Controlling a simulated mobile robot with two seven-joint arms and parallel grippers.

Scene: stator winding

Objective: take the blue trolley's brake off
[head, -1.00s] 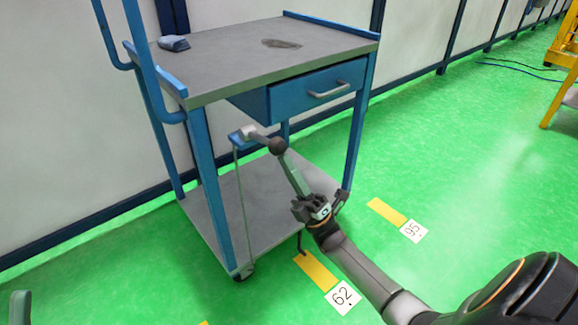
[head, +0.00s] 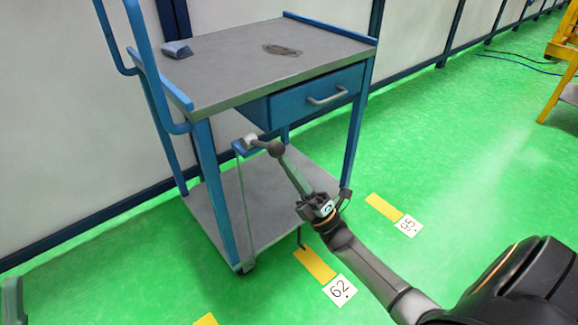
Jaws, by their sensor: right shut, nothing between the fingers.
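The blue trolley (head: 202,165) stands by the wall with a grey top and grey lower shelf. Its brake lever (head: 262,144) sits on a small blue bracket under the top's front left and ends in a dark ball knob (head: 276,148). A thin rod (head: 243,205) runs from the bracket down toward the front left castor (head: 245,268). My right gripper (head: 285,159) is shut and empty, its fingertips at the underside of the knob, seemingly touching it. A grey-green piece at the lower left edge (head: 13,300) looks like my left gripper's finger; its jaws cannot be judged.
The trolley's blue drawer (head: 290,105) with a grey handle is closed above my right gripper. A grey-blue item (head: 176,49) and a coil of dark wire (head: 282,50) lie on top. Yellow floor marks and number plates (head: 340,290) lie in front. Green floor is open to the right.

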